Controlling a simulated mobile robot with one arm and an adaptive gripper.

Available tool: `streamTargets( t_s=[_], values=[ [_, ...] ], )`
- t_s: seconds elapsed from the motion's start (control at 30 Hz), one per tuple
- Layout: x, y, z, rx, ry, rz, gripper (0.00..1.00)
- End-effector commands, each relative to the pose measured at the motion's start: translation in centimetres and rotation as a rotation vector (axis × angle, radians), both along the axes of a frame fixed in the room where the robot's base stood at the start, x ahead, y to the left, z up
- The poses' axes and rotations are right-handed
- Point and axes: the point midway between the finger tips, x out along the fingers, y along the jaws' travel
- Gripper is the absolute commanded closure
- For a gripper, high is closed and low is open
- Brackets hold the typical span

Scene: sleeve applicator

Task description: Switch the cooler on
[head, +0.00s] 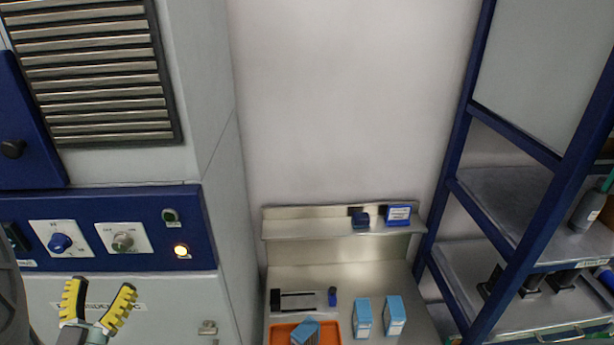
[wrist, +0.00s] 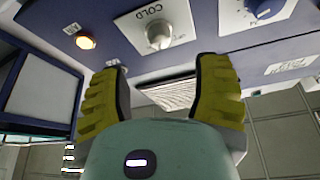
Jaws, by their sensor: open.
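The cooler's blue control panel (head: 145,205) is at the left in the head view. It carries a grey knob (head: 123,241) on a white plate, a blue dial (head: 60,243) to its left, and a lit amber lamp (head: 181,250) to its right. In the wrist view the grey knob (wrist: 158,35) sits on a plate lettered COLD, above the fingertips, with the lit lamp (wrist: 85,42) to its left. My gripper (head: 98,301) is open and empty, below the panel in the head view, with its yellow fingers spread. It touches no control that I can see.
To the right are a steel bench with blue-and-white boxes (head: 395,315) and an orange tray (head: 275,333), then a blue-framed shelf rack (head: 455,150).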

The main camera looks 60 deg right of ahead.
Motion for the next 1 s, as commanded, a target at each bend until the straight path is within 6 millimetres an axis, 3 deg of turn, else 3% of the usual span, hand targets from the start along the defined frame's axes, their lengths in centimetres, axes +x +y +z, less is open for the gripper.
streamTargets(
  t_s=[0.2, 0.4, 0.87, 1.0],
  values=[
    [2.2, -3.6, 1.9, -0.002, -0.002, -0.005, 0.37],
    [3.5, -5.6, 2.7, -0.001, 0.000, -0.004, 0.37],
    [3.9, -6.3, 2.9, 0.001, 0.000, -0.004, 0.34],
    [3.9, -6.3, 2.9, 0.001, 0.000, -0.003, 0.49]
  ],
)
